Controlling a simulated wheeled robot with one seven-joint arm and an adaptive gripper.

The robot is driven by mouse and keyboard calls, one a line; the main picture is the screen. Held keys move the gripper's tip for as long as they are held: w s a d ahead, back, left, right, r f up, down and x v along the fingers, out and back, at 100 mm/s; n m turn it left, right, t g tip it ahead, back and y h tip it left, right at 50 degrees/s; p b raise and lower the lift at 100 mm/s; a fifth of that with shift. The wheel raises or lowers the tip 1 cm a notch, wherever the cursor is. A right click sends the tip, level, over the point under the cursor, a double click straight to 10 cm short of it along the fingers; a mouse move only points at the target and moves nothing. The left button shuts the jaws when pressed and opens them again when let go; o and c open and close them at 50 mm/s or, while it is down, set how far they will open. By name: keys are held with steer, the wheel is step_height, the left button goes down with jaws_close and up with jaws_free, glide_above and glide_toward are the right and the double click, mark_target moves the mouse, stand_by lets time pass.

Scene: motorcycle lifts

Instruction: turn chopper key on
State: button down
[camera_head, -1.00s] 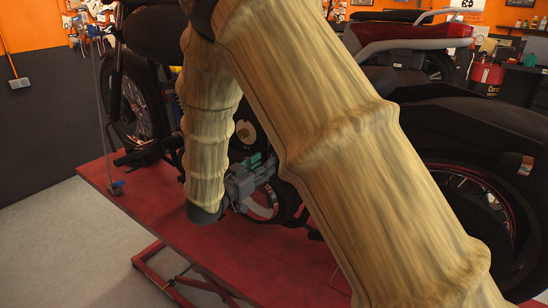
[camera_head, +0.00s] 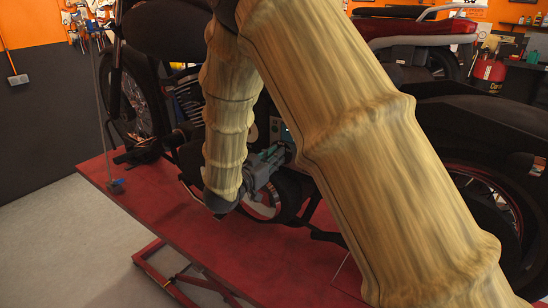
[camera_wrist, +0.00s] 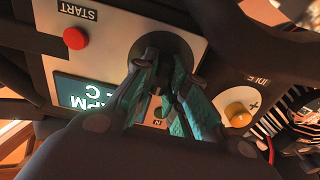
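In the wrist view, a light metal panel (camera_wrist: 112,45) on the motorcycle carries a dark round switch (camera_wrist: 178,42), which looks like the key switch. My gripper (camera_wrist: 162,62) is right at this switch, its two teal-padded fingers pointing at it with a narrow gap between them. The key itself cannot be made out; the fingers cover that spot. I cannot tell whether they touch or hold anything. In the head view my gripper (camera_head: 283,155) reaches the side of the black chopper, partly behind my arm.
The panel also has a red START button (camera_wrist: 75,38), a teal display (camera_wrist: 82,93) and a yellow IDLE knob (camera_wrist: 238,112). Dark tubes and cables surround it closely. The chopper stands on a red lift (camera_head: 160,220). Grey floor (camera_head: 70,250) is clear at left.

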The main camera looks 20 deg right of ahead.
steer(key=shift+f+m+b, duration=0.15)
steer(key=shift+m+b, duration=0.15)
steer(key=shift+b, duration=0.35)
steer(key=shift+f+m+b, duration=0.15)
steer(key=shift+m+b, duration=0.35)
steer(key=shift+b, duration=0.45)
steer(key=m+b, duration=0.3)
steer(key=b, duration=0.3)
steer(key=shift+f+m, duration=0.15)
steer(key=shift+m, duration=0.25)
steer(key=m+b, duration=0.4)
steer(key=b, duration=0.3)
steer(key=shift+s+b, duration=0.15)
steer(key=shift+b, duration=0.15)
steer(key=m+b, duration=0.2)
steer(key=b, duration=0.1)
steer(key=shift+r+m, duration=0.25)
steer(key=shift+m, duration=0.15)
steer(key=c, duration=1.4)
jaws_free()
steer(key=shift+r, duration=0.1)
steer(key=shift+c, duration=0.2)
